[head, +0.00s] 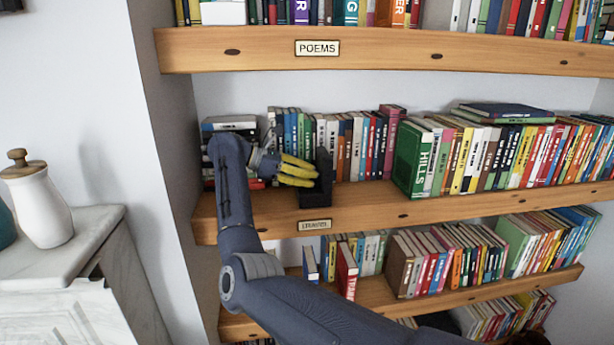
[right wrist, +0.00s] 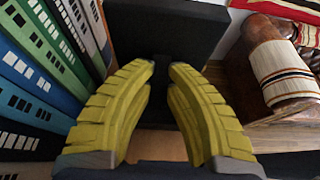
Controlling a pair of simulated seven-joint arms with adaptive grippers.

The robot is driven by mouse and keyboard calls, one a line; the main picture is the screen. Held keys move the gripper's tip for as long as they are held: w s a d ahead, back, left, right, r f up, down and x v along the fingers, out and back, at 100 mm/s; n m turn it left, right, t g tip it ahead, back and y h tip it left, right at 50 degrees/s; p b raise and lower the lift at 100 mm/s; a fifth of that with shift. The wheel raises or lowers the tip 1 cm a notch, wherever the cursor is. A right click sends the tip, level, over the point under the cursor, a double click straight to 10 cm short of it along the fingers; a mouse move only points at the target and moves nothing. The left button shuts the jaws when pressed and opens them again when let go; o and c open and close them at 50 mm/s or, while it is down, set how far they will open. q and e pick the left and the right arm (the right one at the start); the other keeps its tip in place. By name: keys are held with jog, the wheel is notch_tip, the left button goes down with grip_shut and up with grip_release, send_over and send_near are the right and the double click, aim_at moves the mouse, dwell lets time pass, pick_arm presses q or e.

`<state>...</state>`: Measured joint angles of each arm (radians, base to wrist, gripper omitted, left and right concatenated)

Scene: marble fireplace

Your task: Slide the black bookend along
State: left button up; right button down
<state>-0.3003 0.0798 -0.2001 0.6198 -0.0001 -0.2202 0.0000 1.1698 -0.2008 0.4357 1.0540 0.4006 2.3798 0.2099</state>
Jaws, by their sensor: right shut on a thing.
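The black bookend (head: 324,168) stands upright on the middle shelf (head: 365,198), with its flat foot toward the shelf's front edge. Its dark plate also shows in the right wrist view (right wrist: 168,32), just beyond my fingers. My right gripper (head: 312,172), with yellow fingers, comes from the left and is shut on the bookend. In the right wrist view the two finger pads (right wrist: 162,72) reach its dark surface, with a gap between the pads; the exact contact is partly hidden. My left gripper is not in view.
Upright books (head: 290,135) stand behind and left of the bookend; more (head: 368,150) stand to its right. A green book (head: 412,160) begins a longer row. Stacked books (head: 228,124) lie at the shelf's left end. Bare shelf shows in front, and the upper shelf (head: 390,50) hangs above.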

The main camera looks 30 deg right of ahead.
jog(key=shift+a+f, duration=0.15)
jog(key=shift+f, duration=0.05)
jog(key=c, duration=1.3)
grip_release()
jog(key=shift+w+r, duration=0.1)
jog(key=shift+r, duration=0.1)
notch_tip(320, 180, up, 10)
jog(key=shift+f, duration=0.1)
